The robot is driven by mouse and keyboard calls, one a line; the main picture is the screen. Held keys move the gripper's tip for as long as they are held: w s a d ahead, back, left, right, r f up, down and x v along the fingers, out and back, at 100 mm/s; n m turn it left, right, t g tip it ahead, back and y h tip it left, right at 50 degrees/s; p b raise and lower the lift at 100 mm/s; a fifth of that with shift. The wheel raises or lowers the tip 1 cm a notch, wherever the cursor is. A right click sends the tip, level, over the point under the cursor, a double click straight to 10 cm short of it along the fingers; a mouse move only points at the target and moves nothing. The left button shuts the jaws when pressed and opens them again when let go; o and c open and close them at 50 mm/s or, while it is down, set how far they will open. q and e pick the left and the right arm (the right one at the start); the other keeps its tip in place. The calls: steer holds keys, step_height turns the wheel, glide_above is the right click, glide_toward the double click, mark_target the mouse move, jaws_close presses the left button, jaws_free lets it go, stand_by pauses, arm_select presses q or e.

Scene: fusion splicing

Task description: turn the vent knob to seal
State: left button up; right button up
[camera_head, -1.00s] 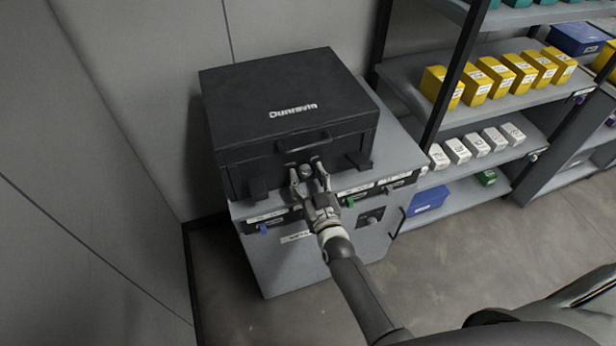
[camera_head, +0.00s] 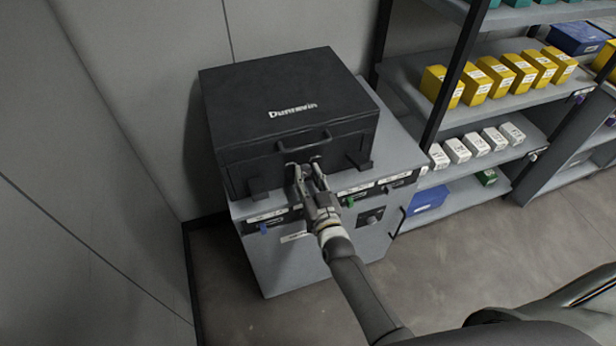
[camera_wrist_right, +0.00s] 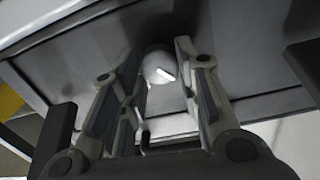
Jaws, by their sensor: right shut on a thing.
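The black case (camera_head: 288,95) with the "Dunravin" label sits shut on a grey cabinet. The vent knob (camera_wrist_right: 158,67) is a small round grey knob with a white mark on the case's front face. In the right wrist view the mark slants. My right gripper (camera_head: 305,168) is at the case front, just below the handle, with its fingers on either side of the knob. It is shut on the knob, which is mostly hidden by the fingers in the head view. My left gripper is not in view.
The case handle (camera_head: 304,142) is just above my right gripper. Shelves with yellow boxes (camera_head: 477,86) and white boxes (camera_head: 457,150) stand at right. A wall is close at left.

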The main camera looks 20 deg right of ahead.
steer(key=m, duration=0.7)
steer(key=shift+d+m, duration=0.1)
steer(key=shift+m, duration=0.3)
steer(key=m+b, duration=0.1)
steer(key=m, duration=0.3)
steer(key=shift+f, duration=0.1)
steer(key=m+b, duration=0.1)
steer(key=m, duration=0.3)
steer(key=shift+y+b, duration=0.3)
steer(key=shift+b, duration=0.05)
steer(key=shift+m, duration=0.4)
steer(key=o, duration=1)
steer(key=shift+d, duration=0.1)
steer(key=s, duration=1.2)
steer(key=shift+d+r, duration=0.15)
steer(key=shift+r, duration=0.05)
